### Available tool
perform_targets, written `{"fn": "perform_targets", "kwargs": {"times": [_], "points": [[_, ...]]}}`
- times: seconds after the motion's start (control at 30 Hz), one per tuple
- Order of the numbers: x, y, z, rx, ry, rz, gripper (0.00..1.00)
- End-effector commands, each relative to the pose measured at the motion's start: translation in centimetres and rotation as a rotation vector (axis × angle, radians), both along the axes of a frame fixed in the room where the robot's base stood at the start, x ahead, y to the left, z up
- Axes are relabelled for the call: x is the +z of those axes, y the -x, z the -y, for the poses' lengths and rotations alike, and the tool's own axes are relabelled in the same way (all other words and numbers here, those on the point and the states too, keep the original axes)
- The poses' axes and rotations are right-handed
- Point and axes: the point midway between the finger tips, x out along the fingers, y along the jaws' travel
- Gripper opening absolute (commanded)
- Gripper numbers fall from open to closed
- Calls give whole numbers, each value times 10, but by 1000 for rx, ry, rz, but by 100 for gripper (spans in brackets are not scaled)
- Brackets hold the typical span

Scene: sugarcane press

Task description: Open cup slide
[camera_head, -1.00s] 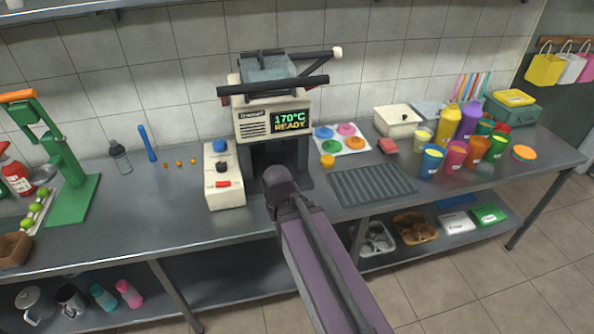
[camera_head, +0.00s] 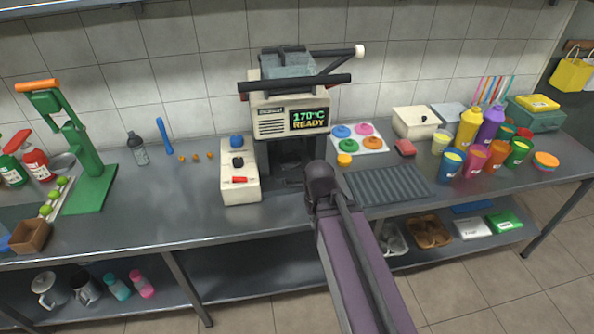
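A cream press machine (camera_head: 272,127) stands against the tiled wall, with a green display reading 170°C READY (camera_head: 309,118). Below it is a dark recess (camera_head: 290,150), where a cup slide may sit; I cannot make out a slide or its handle. My arm reaches up from the bottom of the picture, and its dark joint is in front of the recess's lower right side. It covers part of the machine's base. My gripper's fingers cannot be made out; they are hidden behind the joint or out of sight.
A cream control box (camera_head: 239,190) with blue, black and red controls stands left of the recess. A ribbed dark mat (camera_head: 388,187) and a sheet of coloured discs (camera_head: 357,138) lie right. Several coloured cups (camera_head: 475,158) stand farther right. Bare steel counter (camera_head: 150,212) lies left.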

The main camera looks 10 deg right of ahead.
Motion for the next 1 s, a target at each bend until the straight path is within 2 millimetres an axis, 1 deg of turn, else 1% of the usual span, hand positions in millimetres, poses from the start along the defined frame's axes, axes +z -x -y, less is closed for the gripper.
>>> {"fn": "perform_targets", "kwargs": {"times": [0.17, 0.23, 0.27, 0.37, 0.4, 0.47, 0.5, 0.6, 0.7, 0.83, 0.9, 1.0], "points": [[15, -24, 0, 0, 0, 28, 0], [24, -41, 0, 0, 0, 50, 0], [29, -50, -6, -4, -1, 61, 0], [46, -82, -8, -4, -1, 105, 0], [53, -97, -8, -4, -1, 124, 0], [65, -119, -8, -4, -1, 155, 0], [73, -134, -7, -4, -1, 176, 0], [91, -169, -7, -4, -1, 226, 0], [106, -198, -6, -4, -1, 270, 0], [119, -224, -5, -4, 0, 310, 0], [122, -232, -5, -3, 0, 324, 0], [124, -236, -5, -3, 0, 333, 0]]}}
